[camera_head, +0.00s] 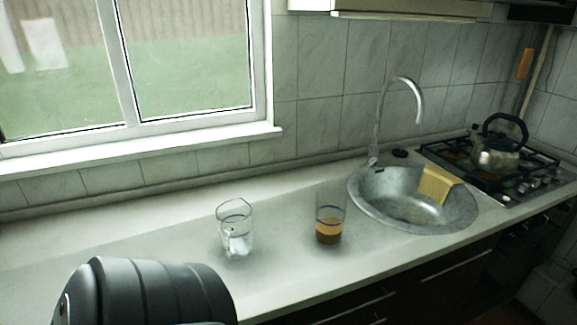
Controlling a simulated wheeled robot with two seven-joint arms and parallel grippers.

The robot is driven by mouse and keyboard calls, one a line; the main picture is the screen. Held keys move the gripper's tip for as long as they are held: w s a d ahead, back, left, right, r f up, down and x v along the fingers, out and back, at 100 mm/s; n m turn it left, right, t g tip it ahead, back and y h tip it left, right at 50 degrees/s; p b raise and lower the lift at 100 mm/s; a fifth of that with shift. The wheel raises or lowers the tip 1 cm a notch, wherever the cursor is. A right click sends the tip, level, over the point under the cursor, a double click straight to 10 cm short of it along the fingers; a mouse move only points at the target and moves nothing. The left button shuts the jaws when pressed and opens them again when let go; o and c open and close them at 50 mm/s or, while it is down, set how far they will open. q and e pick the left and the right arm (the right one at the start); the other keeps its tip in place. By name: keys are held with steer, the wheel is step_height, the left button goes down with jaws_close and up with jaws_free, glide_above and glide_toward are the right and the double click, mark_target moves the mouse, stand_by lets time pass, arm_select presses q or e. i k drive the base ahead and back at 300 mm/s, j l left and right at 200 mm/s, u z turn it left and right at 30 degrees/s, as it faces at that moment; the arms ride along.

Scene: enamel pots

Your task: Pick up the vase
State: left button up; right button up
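I see no thing that is plainly a vase. Two clear glass vessels stand upright on the counter. The left one is a glass jug or cup (235,228) with something white in its lower part. The right one is a tall glass (329,222) with brown-orange contents in its lower half. The two stand apart, with bare counter between them. Neither of my grippers is in view. A dark rounded part of my own arm fills the lower left and hides some of the counter there.
The pale counter (120,228) runs under the window and is clear around the glasses. A round metal sink (400,208) with a tall faucet (403,83) and a yellow cloth or sponge (435,186) lies right. A kettle (495,156) stands on the stove (530,183).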

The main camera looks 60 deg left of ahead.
mark_target(331, 201)
steer(key=u, duration=1.45)
steer(key=i+l+u, duration=0.1)
steer(key=l, duration=0.35)
steer(key=i+l+u, duration=0.1)
steer(key=i+l, duration=0.15)
steer(key=l, duration=0.25)
steer(key=i+l+u, duration=0.1)
steer(key=l, duration=0.35)
steer(key=i+l+u, duration=0.1)
steer(key=l, duration=0.4)
steer(key=i+l+u, duration=0.1)
steer(key=l, duration=0.4)
steer(key=i+l+u, duration=0.1)
steer(key=l, duration=0.45)
steer(key=j, duration=0.4)
